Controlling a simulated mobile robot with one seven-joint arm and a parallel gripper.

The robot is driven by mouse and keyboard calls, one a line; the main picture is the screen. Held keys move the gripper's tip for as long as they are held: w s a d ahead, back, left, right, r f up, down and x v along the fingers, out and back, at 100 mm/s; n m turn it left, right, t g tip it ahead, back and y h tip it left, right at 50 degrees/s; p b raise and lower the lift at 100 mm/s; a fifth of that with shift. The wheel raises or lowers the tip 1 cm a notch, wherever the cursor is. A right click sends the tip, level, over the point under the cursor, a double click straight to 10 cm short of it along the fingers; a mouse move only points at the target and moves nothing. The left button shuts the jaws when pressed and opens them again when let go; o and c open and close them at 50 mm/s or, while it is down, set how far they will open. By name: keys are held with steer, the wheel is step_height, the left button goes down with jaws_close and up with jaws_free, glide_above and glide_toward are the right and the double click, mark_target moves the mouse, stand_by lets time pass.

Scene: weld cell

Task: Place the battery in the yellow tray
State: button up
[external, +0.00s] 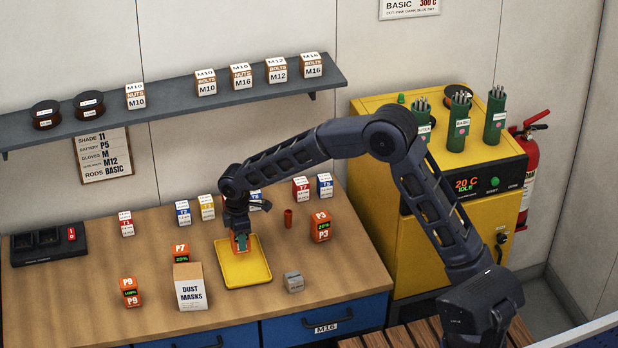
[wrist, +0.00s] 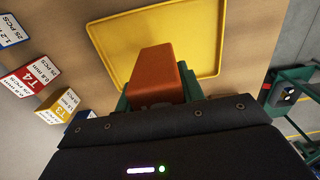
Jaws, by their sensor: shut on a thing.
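The yellow tray (external: 262,271) lies on the wooden bench; it also shows in the wrist view (wrist: 112,42). My gripper (external: 240,243) points down over the back part of the tray. It is shut on an orange battery (wrist: 154,70), which sits between the green fingers and overlaps the tray in the wrist view. The held battery's label is not visible, and its exact height above the tray is hard to tell. Other orange batteries stand on the bench: P9 (external: 130,291), P7 (external: 180,252) and P3 (external: 320,227).
A dust masks box (external: 190,288) stands close left of the tray, and a grey block (external: 294,282) to its right. A red cylinder (external: 288,218) and several small labelled boxes stand behind. A charger (external: 48,243) is at far left. A wall sign (external: 103,155) reads battery P5.

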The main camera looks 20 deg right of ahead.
steer(key=shift+f, duration=2.35)
steer(key=shift+f, duration=0.2)
steer(key=o, duration=1.2)
steer(key=shift+r, duration=0.1)
step_height(320, 180, up, 12)
steer(key=shift+r, duration=0.1)
steer(key=shift+d, duration=0.1)
